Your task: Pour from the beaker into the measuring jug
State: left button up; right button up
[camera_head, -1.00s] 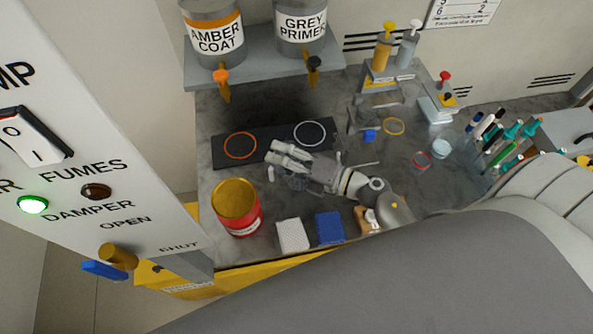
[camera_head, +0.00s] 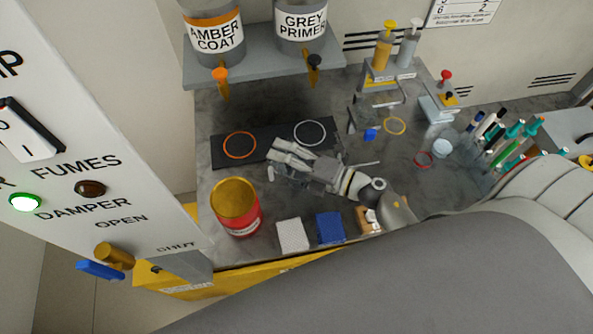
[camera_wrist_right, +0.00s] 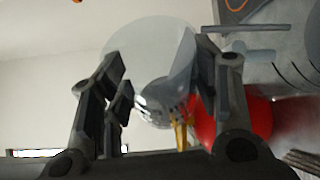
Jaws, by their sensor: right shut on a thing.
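My right gripper (camera_head: 276,160) is over the bench, just in front of the dark mat with two rings. In the right wrist view, its fingers (camera_wrist_right: 162,62) are closed around a clear, see-through vessel, which I take to be the beaker (camera_wrist_right: 150,42). The beaker is very faint in the head view, and I cannot tell its tilt or contents. I cannot pick out the measuring jug for certain. A small pale-blue clear vessel (camera_head: 442,148) stands at the right of the bench. My left gripper is not in view.
White (camera_head: 292,235) and blue (camera_head: 329,228) blocks sit at the front edge. A shelf (camera_head: 262,66) with two labelled tanks overhangs the back. Pens and markers (camera_head: 505,140) stand at the right.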

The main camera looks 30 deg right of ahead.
jog(key=shift+d+f+m+t+b, duration=0.2)
jog(key=shift+f+m+t+b, duration=0.1)
jog(key=shift+m+b, duration=0.5)
dwell(1.0)
jog(key=shift+w+d+r+m+y, duration=0.1)
jog(key=shift+r+m+y, duration=0.15)
jog(key=shift+m+y, duration=0.2)
dwell(2.0)
jog(key=shift+a+r+n+h+p, duration=0.3)
jog(key=shift+n+p, duration=0.25)
jog(key=shift+p, duration=0.35)
jog(key=shift+n+p, duration=0.3)
jog(key=shift+n, duration=0.1)
jog(key=shift+f, duration=0.15)
jog(key=shift+f, duration=0.1)
